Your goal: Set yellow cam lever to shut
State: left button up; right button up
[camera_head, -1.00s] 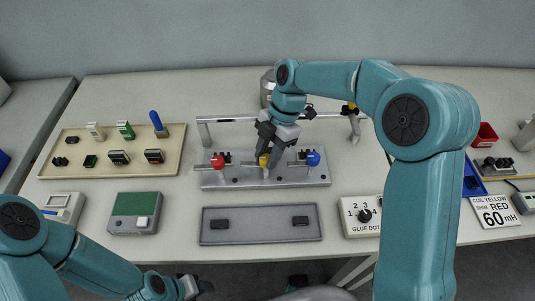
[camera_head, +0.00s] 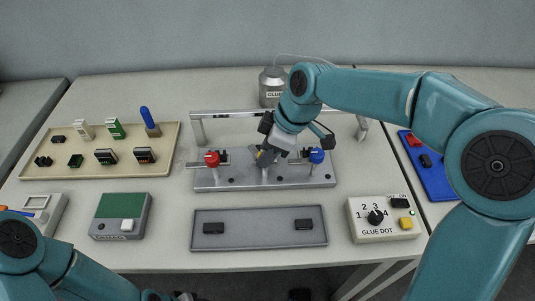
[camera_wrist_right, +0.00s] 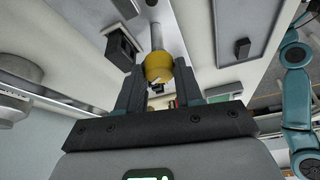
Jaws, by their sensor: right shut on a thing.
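The yellow cam lever (camera_head: 260,154) stands between the red lever (camera_head: 212,159) and the blue lever (camera_head: 316,156) on the grey fixture (camera_head: 235,182) in the head view. My right gripper (camera_head: 266,151) is at the yellow lever and covers most of it. In the right wrist view the lever's round yellow knob (camera_wrist_right: 158,67) sits between the two dark fingers of this gripper (camera_wrist_right: 160,84), which is shut on it. The lever's exact angle is hard to tell. My left gripper (camera_head: 185,296) is barely in view at the bottom edge, apart from the fixture.
A metal bar (camera_head: 235,114) spans behind the fixture. A glue pot (camera_head: 272,88) stands behind it. A grey tray (camera_head: 260,240) lies in front. A beige parts tray (camera_head: 85,168) is at left, and a glue dot box (camera_head: 385,225) at right.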

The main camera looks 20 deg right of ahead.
jog(key=m+t+h+b, duration=0.1)
jog(key=m, duration=0.5)
jog(key=shift+s+a+t+h+b, duration=0.1)
jog(key=shift+s+t+h+b, duration=0.05)
jog(key=shift+t+h+b, duration=0.25)
jog(key=shift+m, duration=0.3)
jog(key=o, duration=1)
jog(key=shift+p+v, duration=0.95)
jog(key=shift+v, duration=7.25)
